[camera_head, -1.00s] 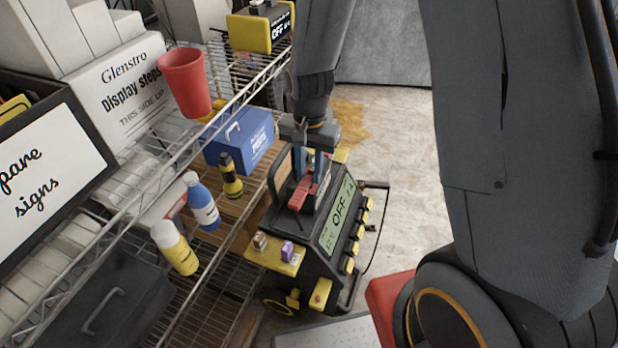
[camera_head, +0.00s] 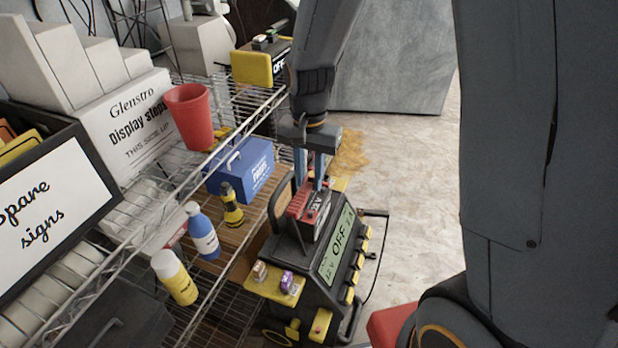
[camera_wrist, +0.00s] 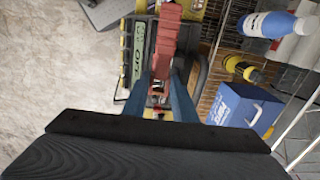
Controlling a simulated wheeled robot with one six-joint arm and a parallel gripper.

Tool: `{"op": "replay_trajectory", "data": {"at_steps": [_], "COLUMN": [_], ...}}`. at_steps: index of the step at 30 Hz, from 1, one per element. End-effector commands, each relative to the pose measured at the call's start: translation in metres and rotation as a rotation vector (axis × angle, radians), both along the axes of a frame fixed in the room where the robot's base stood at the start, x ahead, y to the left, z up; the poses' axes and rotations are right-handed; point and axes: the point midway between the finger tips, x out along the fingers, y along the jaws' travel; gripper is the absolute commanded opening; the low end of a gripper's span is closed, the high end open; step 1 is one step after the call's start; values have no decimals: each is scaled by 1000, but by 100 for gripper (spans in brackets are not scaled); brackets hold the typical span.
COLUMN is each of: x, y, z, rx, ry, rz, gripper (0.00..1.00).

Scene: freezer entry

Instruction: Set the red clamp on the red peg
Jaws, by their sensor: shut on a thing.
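The red clamp (camera_head: 298,204) is held between the blue fingers of my gripper (camera_head: 311,184), over the top of the black charger cart (camera_head: 310,262). In the wrist view the clamp (camera_wrist: 168,42) stretches away from the fingertips (camera_wrist: 160,88), above the cart's panel. A battery marked 12 V (camera_head: 322,206) sits on the cart right beside the clamp; I cannot tell whether they touch. A small red spot (camera_head: 320,323) shows on a yellow part low on the cart; I cannot tell whether it is the red peg.
A wire shelf at left holds a blue box (camera_head: 241,168), a red cup (camera_head: 190,116) and several bottles. A yellow ledge (camera_head: 268,289) with two small blocks juts from the cart. A black cable hangs at the cart's right. The floor (camera_head: 400,190) right of it is clear.

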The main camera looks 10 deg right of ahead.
Motion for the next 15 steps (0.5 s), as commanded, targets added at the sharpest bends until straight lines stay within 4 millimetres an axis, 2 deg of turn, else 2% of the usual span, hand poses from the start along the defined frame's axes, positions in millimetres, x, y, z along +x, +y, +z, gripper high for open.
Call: {"op": "replay_trajectory", "data": {"at_steps": [15], "x": [0], "y": [0], "z": [20], "rx": [0], "ry": [0], "rz": [0], "gripper": [0]}}
